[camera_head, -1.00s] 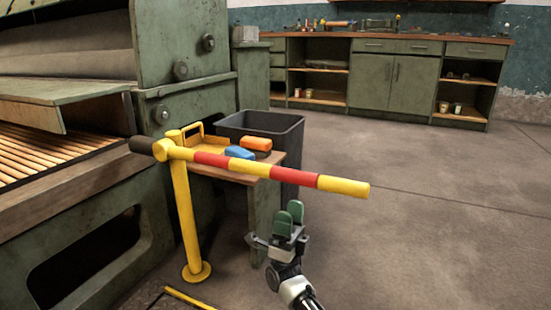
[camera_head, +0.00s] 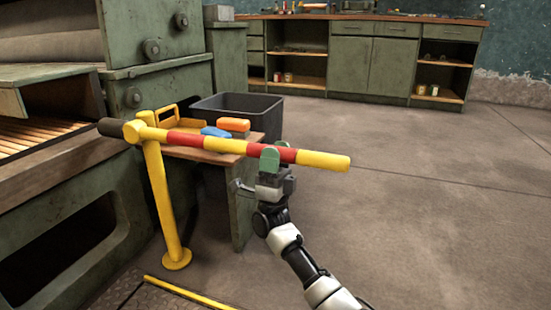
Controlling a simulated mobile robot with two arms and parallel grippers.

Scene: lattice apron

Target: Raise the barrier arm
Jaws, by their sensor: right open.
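The barrier arm (camera_head: 225,146) is a yellow and red striped bar. It lies about level from a yellow post (camera_head: 164,200) at its left, with a dark counterweight (camera_head: 111,127) at the post end. My right gripper (camera_head: 270,160) is at the bar's outer half, by a red band, with its green finger pads up at the bar's height. The jaws are open. My left gripper is not in view.
A small wooden table (camera_head: 215,155) behind the bar holds a yellow tray, a blue item and an orange item (camera_head: 234,124). A dark bin (camera_head: 265,110) stands behind it. A large green machine (camera_head: 150,40) fills the left. The floor at right is clear.

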